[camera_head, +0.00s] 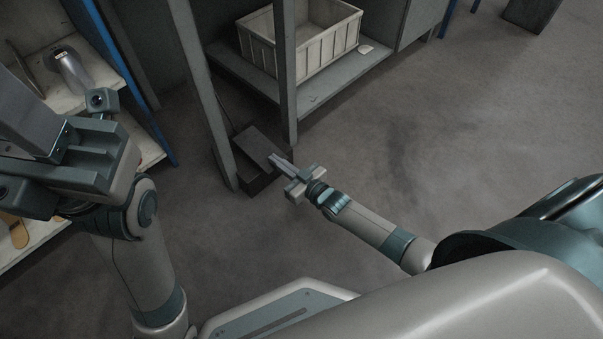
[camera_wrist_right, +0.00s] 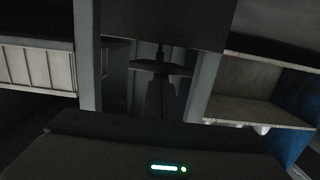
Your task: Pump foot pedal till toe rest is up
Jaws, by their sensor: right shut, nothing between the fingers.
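The foot pedal (camera_head: 258,146) is a dark, flat-topped block on the floor between two grey posts. My right gripper (camera_head: 274,158) is shut and empty, with its tips over the pedal's right edge in the head view; I cannot tell whether they touch it. In the right wrist view my shut fingers (camera_wrist_right: 160,98) point toward a dark panel (camera_wrist_right: 165,22), which looks like the pedal. My left gripper (camera_head: 75,150) is large at the left of the head view, and its fingertips are not clear. I cannot make out the toe rest.
A pale ribbed crate (camera_head: 318,52) stands on a low grey shelf behind the posts. A grey post (camera_head: 286,75) rises close beside the pedal. A shelf unit with a blue upright (camera_head: 150,128) is at the left.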

